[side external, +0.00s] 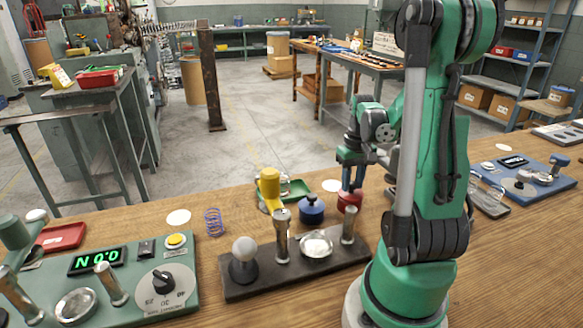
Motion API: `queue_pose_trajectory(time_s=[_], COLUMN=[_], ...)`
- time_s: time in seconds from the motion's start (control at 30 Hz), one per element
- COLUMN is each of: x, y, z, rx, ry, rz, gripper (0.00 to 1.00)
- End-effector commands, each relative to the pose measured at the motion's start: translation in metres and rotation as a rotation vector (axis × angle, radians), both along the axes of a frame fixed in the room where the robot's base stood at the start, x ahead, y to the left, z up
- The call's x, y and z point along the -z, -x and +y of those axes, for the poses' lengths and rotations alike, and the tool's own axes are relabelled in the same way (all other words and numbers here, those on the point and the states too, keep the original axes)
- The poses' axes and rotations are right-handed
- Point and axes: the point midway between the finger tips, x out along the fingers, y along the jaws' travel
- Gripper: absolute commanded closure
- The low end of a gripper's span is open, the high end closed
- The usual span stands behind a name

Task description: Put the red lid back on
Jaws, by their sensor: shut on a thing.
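The red lid (350,201) is right of the middle of the side view, low over or on the wooden bench. My gripper (352,183) reaches down from above and is shut on the lid's top. I cannot tell whether the lid touches the bench or something beneath it. A blue round piece with a knob (311,209) stands just left of the red lid, apart from it. No open container that clearly matches the red lid can be made out.
A dark base (262,287) with metal posts, a white ball and a shiny dish lies in front. A yellow piece (269,186) stands by a green tray (298,188). A blue spring (213,222) and a green control panel (205,300) are left. A blue panel (560,187) is right.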

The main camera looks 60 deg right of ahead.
Motion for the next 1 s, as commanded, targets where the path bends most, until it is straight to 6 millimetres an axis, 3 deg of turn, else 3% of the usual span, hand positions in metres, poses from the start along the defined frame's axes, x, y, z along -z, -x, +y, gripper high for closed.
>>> queue_pose_trajectory(time_s=[1.0], x=[0.0079], y=[-0.0001], z=[-0.0001], rx=[0.0], ry=[0.0], rz=[0.0], gripper=[1.0])
